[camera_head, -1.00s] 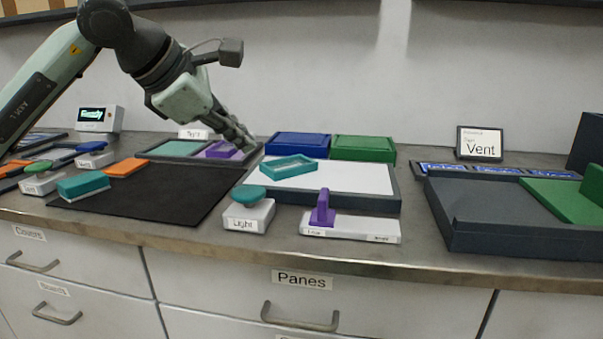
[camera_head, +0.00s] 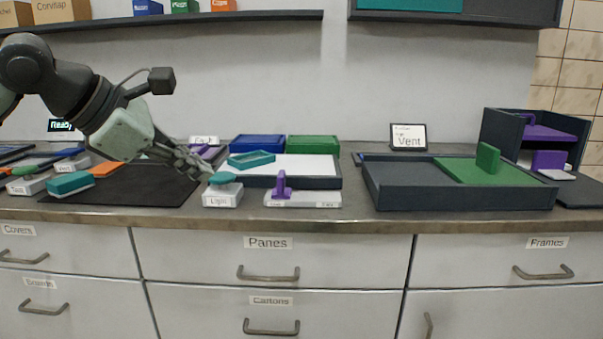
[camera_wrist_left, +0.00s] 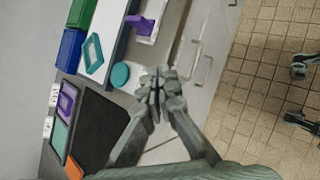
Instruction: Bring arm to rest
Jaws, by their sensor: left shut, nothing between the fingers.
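My left gripper (camera_head: 207,172) comes in from the left in the head view, shut and empty. Its fingertips are close to the teal-topped Light button (camera_head: 222,178) at the counter's front; I cannot tell from the head view how far apart they are. The left wrist view shows the shut fingertips (camera_wrist_left: 158,82) over the counter's front edge, beside the round teal button top (camera_wrist_left: 120,74) and not holding it.
A white panel (camera_head: 300,165) with a teal frame (camera_head: 251,159), a purple-handled slider (camera_head: 282,187) and a dark tray (camera_head: 385,190) with a green piece stand to the right. A black mat (camera_head: 130,190) lies left. Drawers line the counter front.

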